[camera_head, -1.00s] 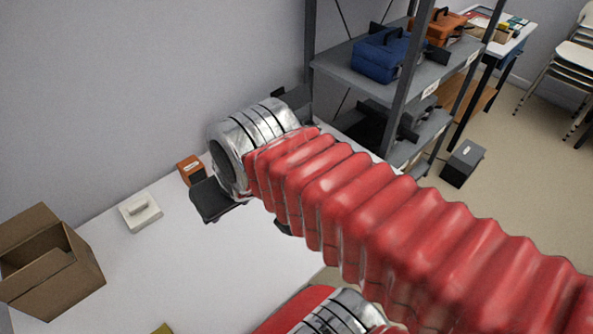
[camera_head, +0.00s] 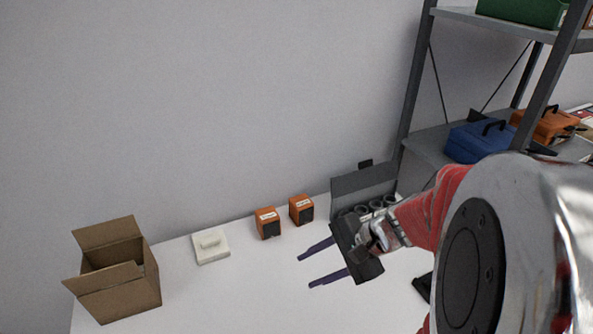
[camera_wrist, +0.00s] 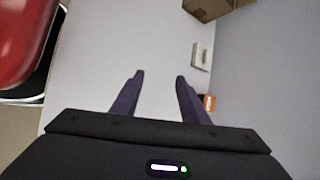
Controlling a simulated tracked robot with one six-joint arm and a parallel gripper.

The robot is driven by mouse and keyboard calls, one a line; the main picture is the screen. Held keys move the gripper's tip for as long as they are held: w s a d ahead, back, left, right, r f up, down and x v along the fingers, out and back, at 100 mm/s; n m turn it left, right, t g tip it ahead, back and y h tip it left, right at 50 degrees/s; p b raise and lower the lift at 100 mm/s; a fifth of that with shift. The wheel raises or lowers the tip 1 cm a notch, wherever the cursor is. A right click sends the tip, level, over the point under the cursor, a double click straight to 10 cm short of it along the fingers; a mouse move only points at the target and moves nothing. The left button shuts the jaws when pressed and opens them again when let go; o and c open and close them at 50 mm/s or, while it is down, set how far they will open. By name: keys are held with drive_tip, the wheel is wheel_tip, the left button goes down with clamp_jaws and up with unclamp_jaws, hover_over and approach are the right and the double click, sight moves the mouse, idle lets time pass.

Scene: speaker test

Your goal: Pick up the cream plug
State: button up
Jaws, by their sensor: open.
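The cream plug (camera_head: 211,249) is a flat square block with a raised bar handle on top. It lies on the white table (camera_head: 235,300) near the wall, between the cardboard box and the orange speakers. In the wrist view it shows (camera_wrist: 200,56) beyond and to the right of my fingertips. My gripper (camera_head: 306,272) is open and empty, its two dark purple fingers pointing left over the table, apart from the plug and to its right. The fingers also show in the wrist view (camera_wrist: 160,75) with only table between them.
An open cardboard box (camera_head: 120,285) stands left of the plug. Two small orange speakers (camera_head: 267,223) stand along the wall. An open dark case (camera_head: 363,184) with round items sits behind my gripper. A grey shelf (camera_head: 408,110) rises at right. The table between plug and fingers is clear.

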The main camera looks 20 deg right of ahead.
drive_tip(key=s+d+f+m+t+h, duration=0.1)
drive_tip(key=d+f+m+t+h, duration=0.2)
drive_tip(key=d+m, duration=0.7)
drive_tip(key=s+d+f+m+t+h, duration=0.1)
drive_tip(key=d+f+m+t+h, duration=0.2)
drive_tip(key=d, duration=1.3)
wheel_tip(320, 180, down, 5)
drive_tip(key=m+t, duration=0.2)
drive_tip(key=m, duration=0.5)
drive_tip(key=shift+s+d+t, duration=0.2)
drive_tip(key=shift+d+t, duration=0.15)
drive_tip(key=shift+t, duration=0.05)
drive_tip(key=shift+w+f, duration=0.1)
drive_tip(key=shift+x, duration=4.25)
drive_tip(key=shift+w, duration=0.1)
